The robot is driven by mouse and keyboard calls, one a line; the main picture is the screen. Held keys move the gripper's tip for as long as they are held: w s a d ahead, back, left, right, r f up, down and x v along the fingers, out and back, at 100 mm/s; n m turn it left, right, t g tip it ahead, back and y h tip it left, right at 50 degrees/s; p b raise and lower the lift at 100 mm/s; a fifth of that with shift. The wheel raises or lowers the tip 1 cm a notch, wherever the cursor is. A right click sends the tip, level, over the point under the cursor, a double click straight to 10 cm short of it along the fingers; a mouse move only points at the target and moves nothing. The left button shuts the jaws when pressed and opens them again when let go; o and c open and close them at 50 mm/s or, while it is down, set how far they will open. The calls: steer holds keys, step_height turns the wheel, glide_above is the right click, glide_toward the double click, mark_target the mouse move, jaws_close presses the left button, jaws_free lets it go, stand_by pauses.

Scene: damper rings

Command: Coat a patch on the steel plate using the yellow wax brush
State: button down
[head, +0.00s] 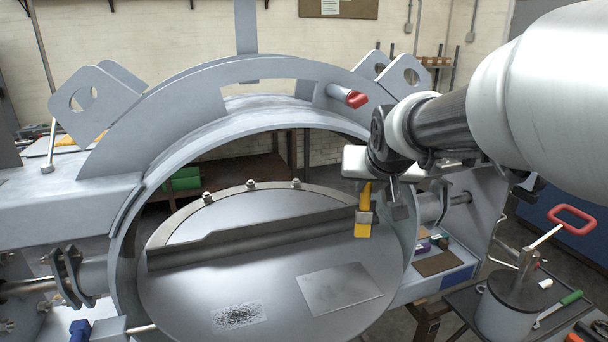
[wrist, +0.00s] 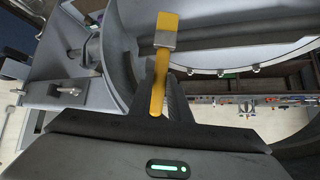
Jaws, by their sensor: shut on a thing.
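My gripper (head: 374,184) is shut on the yellow wax brush (head: 362,229), which hangs head down with a grey metal band above its yellow tip. The brush also shows in the wrist view (wrist: 159,82), reaching out beyond the dark fingers. It is in front of the right part of a round steel disc (head: 200,275); whether its tip touches the disc I cannot tell. On the disc's lower half lie a plain grey rectangular patch (head: 340,288), below and left of the brush, and a dark speckled patch (head: 238,317) further left.
A large grey ring (head: 230,95) surrounds the disc, and a raised dark bar (head: 250,242) crosses it. A red-tipped peg (head: 350,97) juts from the ring near my arm. At the right, a cart holds a grey pot (head: 508,310) with a red handle (head: 572,219) nearby.

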mark_target(366, 204)
steer(key=shift+w+a+f, duration=0.15)
steer(key=shift+w+a, duration=0.05)
steer(key=shift+w, duration=0.05)
steer(key=shift+s+d+f+b, duration=0.1)
steer(key=shift+f+b, duration=0.5)
steer(key=shift+f, duration=0.05)
steer(key=shift+f+b, duration=1.1)
steer(key=shift+f, duration=0.6)
steer(key=shift+d, duration=0.1)
